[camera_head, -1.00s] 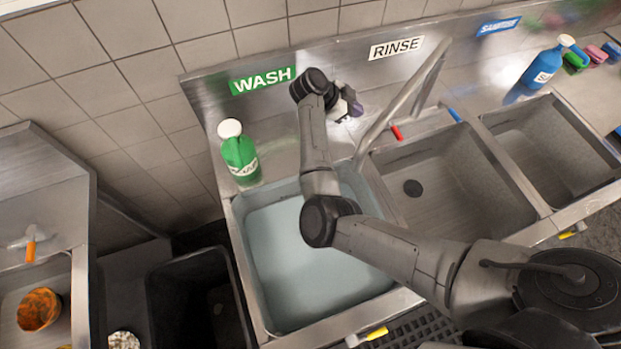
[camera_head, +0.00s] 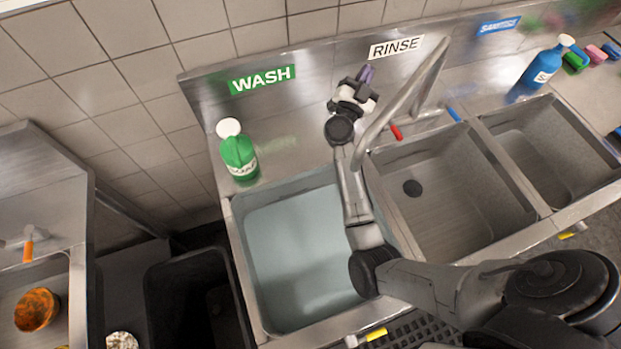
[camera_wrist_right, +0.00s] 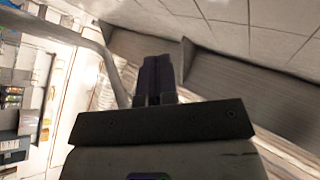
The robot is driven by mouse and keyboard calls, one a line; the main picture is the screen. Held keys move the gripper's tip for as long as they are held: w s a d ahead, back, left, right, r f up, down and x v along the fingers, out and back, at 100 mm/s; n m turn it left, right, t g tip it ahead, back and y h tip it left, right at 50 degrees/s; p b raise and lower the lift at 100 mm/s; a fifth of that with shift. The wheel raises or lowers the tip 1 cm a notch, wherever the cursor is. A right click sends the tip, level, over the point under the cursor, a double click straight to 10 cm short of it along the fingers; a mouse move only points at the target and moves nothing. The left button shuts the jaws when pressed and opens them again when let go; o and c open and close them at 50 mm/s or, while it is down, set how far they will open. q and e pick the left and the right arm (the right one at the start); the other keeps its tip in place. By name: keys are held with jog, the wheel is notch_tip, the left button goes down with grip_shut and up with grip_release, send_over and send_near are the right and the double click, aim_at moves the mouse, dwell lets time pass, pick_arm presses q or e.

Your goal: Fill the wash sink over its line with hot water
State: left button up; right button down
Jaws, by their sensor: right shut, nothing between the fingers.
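The wash sink (camera_head: 290,250) stands under the green WASH sign (camera_head: 262,79) and holds pale blue-grey water over its whole floor. I cannot make out its fill line. A metal faucet (camera_head: 405,95) rises behind the sinks, with a red handle (camera_head: 397,131) and a blue handle (camera_head: 454,115) at its base. My right gripper (camera_head: 366,75) is at the backsplash, left of the faucet spout, and is empty. In the right wrist view its fingers (camera_wrist_right: 156,78) are shut together, with the faucet pipe to their left. My left gripper does not show.
A green soap bottle (camera_head: 239,155) stands at the sink's back left corner. The rinse sink (camera_head: 440,200) is empty, with a dark drain. A blue bottle (camera_head: 540,70) stands behind the third sink (camera_head: 550,145). A yellow-handled lever (camera_head: 375,334) is at the wash sink's front. A dark bin (camera_head: 200,300) is at left.

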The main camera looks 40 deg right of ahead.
jog(key=a+f+n+t+y, duration=0.4)
jog(key=a+n+t+y, duration=0.8)
jog(key=a+n+y, duration=0.4)
jog(key=s+a+f+n+g+y, duration=0.6)
jog(key=s+a+f+g+y, duration=0.1)
jog(key=f, duration=0.3)
jog(key=shift+s+a+f+y, duration=0.35)
jog(key=shift+s+a, duration=0.2)
jog(key=shift+a, duration=0.25)
